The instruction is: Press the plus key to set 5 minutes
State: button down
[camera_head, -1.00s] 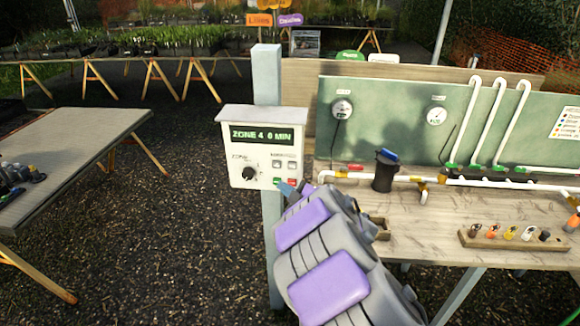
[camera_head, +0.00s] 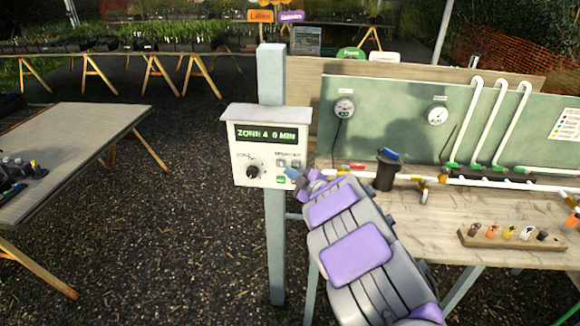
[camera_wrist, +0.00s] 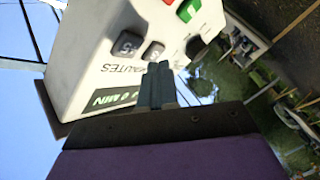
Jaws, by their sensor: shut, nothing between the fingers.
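The control box (camera_head: 264,147) is white and sits on a grey post. Its display (camera_head: 267,135) reads ZONE 4 0 MIN. Below the display are a black knob (camera_head: 253,172), two small grey keys, left (camera_head: 281,163) and right (camera_head: 296,163), and a green key (camera_head: 280,180). My gripper (camera_head: 293,174) is shut and empty before the box's lower right; touching or apart is unclear. It also shows in the wrist view (camera_wrist: 161,70).
A wooden bench (camera_head: 440,215) at right carries a dark cup-like filter (camera_head: 386,170), white pipes and a rack of coloured fittings (camera_head: 510,238). A green board (camera_head: 400,125) with gauges stands behind. A grey table (camera_head: 70,150) is at left. The gravel between is clear.

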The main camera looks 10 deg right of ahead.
aim_at(294, 165)
jog(key=shift+w+d, duration=0.2)
jog(key=shift+d, duration=1.45)
jog(key=shift+w+d+r+p, duration=0.1)
jog(key=shift+d+p, duration=0.1)
jog(key=shift+p, duration=0.1)
jog(key=shift+a, duration=0.55)
